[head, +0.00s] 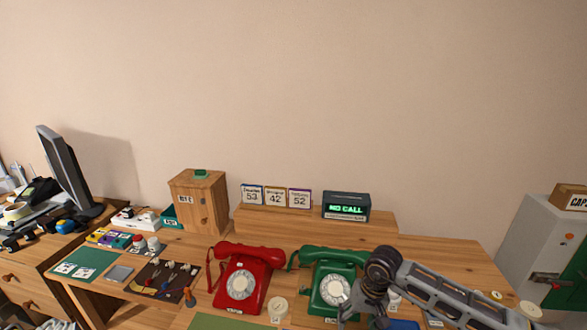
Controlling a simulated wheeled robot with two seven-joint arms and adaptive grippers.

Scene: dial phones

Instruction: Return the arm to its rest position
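My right arm comes in from the lower right, and its gripper (352,316) hangs at the bottom edge, in front of the green phone's right side. Its fingertips are small and partly cut off, so I cannot tell whether it is open or shut. The green dial phone (322,283) stands on the desk with its handset on top, partly hidden by my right arm. The red dial phone (240,279) stands to its left, handset also on top. My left gripper is not in view.
A display reading "NO CALL" (346,207) and several numbered cards (274,197) stand on a raised wooden shelf. A wooden box (199,202) is at left. A dark mat (160,279) holds small tools. A grey cabinet (545,250) stands at far right.

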